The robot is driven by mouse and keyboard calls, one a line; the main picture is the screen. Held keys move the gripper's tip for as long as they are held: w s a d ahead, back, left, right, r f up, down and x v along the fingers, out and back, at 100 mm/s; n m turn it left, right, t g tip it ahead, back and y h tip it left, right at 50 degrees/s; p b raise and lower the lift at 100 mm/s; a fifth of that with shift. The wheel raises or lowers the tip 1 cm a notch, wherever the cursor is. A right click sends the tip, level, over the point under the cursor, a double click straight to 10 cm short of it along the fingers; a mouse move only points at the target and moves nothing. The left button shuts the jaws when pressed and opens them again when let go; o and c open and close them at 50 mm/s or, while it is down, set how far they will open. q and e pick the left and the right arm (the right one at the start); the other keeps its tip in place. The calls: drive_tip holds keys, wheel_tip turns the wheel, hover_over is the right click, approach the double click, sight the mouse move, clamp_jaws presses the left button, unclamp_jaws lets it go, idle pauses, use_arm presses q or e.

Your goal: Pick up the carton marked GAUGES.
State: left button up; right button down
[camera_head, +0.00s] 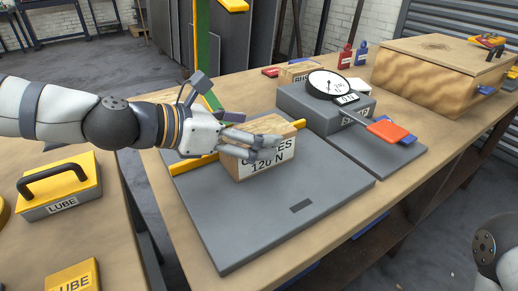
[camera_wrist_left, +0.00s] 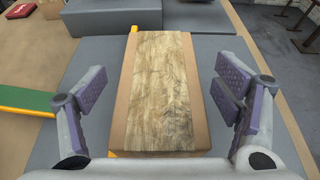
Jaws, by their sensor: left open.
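The carton (camera_head: 262,165) is a brown box with a wood-grain top and a white label. The label reads "...ES" and "120 N"; my fingers cover the rest of its upper line. It sits on the grey mat near the yellow bar. My left gripper (camera_head: 268,138) reaches over the carton from the left. In the left wrist view the carton's top (camera_wrist_left: 160,90) lies between the two spread fingers of the left gripper (camera_wrist_left: 163,92), with a gap on both sides. My right gripper is outside the views.
The grey mat (camera_head: 225,225) is clear in front of the carton. A large wooden box (camera_head: 435,75) is back right. A yellow LUBE case (camera_head: 62,188) is left.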

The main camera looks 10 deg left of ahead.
use_arm(q)
drive_tip(key=shift+x, duration=0.8)
drive_tip(key=shift+r, duration=0.1)
drive_tip(key=shift+c, duration=0.5)
drive_tip(key=c, duration=1.4)
drive_tip(key=shift+a, duration=0.1)
drive_tip(key=c, duration=0.3)
drive_tip(key=shift+r, duration=0.1)
drive_tip(key=shift+c, duration=0.2)
